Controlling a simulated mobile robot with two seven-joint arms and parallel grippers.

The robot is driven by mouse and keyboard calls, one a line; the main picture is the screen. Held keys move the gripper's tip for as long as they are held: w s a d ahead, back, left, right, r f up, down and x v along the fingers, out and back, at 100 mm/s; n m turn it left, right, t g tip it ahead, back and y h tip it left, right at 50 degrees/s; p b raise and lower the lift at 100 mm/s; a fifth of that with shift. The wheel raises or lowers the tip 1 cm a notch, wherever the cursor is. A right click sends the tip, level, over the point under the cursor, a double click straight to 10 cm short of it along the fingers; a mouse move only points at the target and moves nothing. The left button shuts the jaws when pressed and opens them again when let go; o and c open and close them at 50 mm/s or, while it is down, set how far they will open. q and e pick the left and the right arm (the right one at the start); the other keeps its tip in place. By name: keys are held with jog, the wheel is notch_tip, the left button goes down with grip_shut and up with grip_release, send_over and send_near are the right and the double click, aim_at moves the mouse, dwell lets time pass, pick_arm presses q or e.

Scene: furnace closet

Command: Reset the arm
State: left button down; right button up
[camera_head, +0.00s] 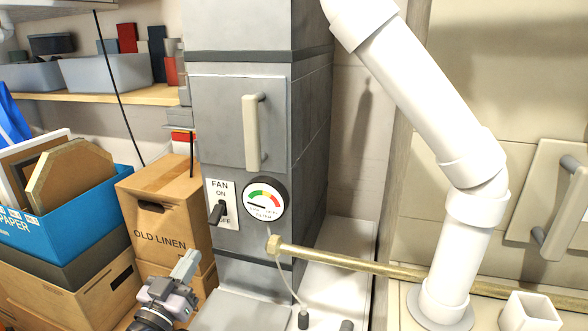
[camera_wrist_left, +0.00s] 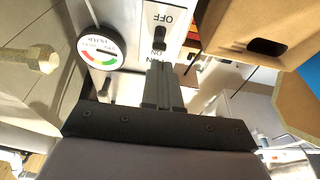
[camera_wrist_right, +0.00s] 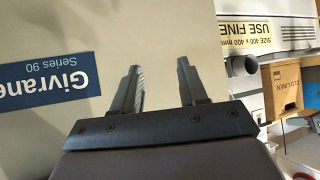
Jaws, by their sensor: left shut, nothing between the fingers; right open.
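My left gripper (camera_head: 186,268) is at the lower left of the head view, in front of the cardboard boxes and below the fan switch. Its fingers also show in the left wrist view (camera_wrist_left: 163,88), shut together with nothing between them. The fan switch (camera_head: 217,212) sits on a white plate marked FAN, ON and OFF on the grey furnace cabinet; its lever shows in the left wrist view (camera_wrist_left: 158,38). My left gripper is apart from it in the head view. My right gripper (camera_wrist_right: 158,75) is open and empty, facing a pale panel with a blue Givrane label (camera_wrist_right: 45,82); it is outside the head view.
A round filter gauge (camera_head: 264,199) is beside the switch, under a handled panel (camera_head: 222,120). A brass pipe (camera_head: 350,262) crosses to the right. A white pipe (camera_head: 420,100) stands at right. The OLD LINEN box (camera_head: 165,222) and blue paper crate (camera_head: 75,222) are at left.

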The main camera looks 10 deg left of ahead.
pick_arm(q)
jog(key=s+d+f+g+p, duration=0.1)
jog(key=s+d+f+g, duration=0.3)
jog(key=s+f, duration=0.5)
jog(key=s+d+f+g+p, duration=0.2)
jog(key=s+d+f+g, duration=0.2)
jog(key=s+f, duration=0.6)
jog(key=s+g, duration=0.2)
jog(key=s, duration=0.3)
jog(key=shift+s+d+f+m+y, duration=0.15)
jog(key=shift+s+d+m+y, duration=0.15)
jog(key=shift+m, duration=0.1)
jog(key=shift+w, duration=0.1)
